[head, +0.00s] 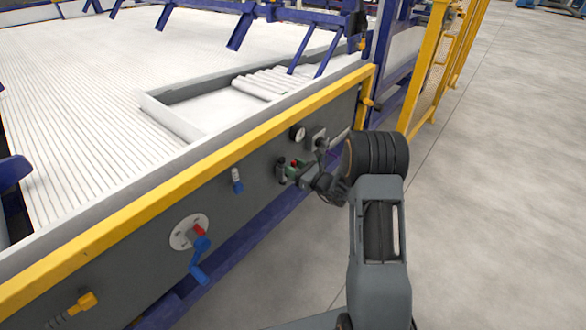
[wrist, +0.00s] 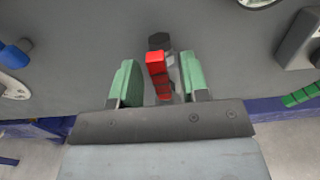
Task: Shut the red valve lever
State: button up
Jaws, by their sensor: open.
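The red valve lever (wrist: 156,68) stands out from the dark panel and shows between the two green fingers of my gripper (wrist: 160,78) in the wrist view. The fingers are open, one on each side of the lever. A gap shows on the left side; on the right the lever is close to the finger, and I cannot tell whether they touch. A dark hexagonal fitting (wrist: 159,41) sits just above the lever. In the head view my gripper (head: 290,172) is at the panel, and only a small part of the red lever (head: 294,162) shows there.
A round gauge (head: 298,133) and a grey box (head: 317,139) are on the panel above my gripper. A yellow rail (head: 200,170) runs along the panel top. Open floor (head: 490,210) is at right.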

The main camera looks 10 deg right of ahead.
jog(key=shift+w+a, duration=0.2)
jog(key=shift+w, duration=0.1)
grip_shut()
dwell(0.5)
